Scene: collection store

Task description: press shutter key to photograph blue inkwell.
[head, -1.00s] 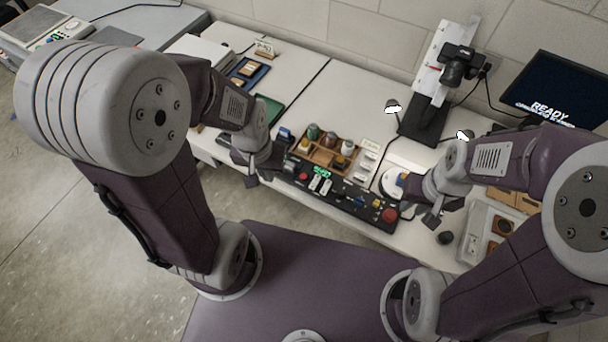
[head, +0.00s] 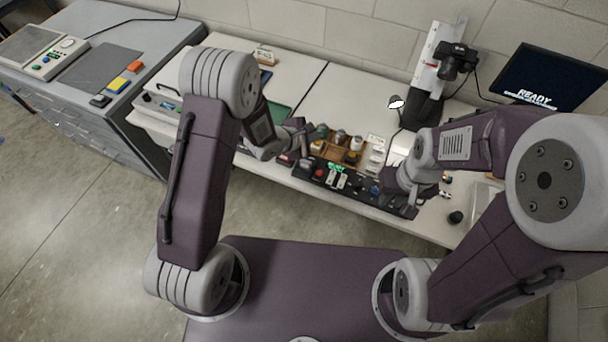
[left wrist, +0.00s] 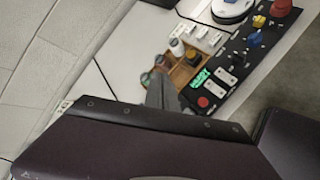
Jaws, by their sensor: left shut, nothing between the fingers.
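The black control panel (head: 352,190) lies along the table's front edge with a green display (head: 335,168), white keys (head: 341,182) and a red button (head: 318,173). The left wrist view shows the display (left wrist: 201,78), white keys (left wrist: 225,76) and red button (left wrist: 203,102) more closely. I cannot tell which is the shutter key. My left gripper (head: 305,143) is shut and empty by the panel's left end; its grey fingers (left wrist: 161,92) are beside the display in the wrist view. My right gripper (head: 411,208) is over the panel's right end, its jaws unclear. I cannot identify the blue inkwell.
A wooden tray (head: 342,157) of small bottles stands behind the panel. A camera (head: 457,60) hangs on an upright column, beside a monitor (head: 550,76) reading READY. A grey bench (head: 100,65) is at left.

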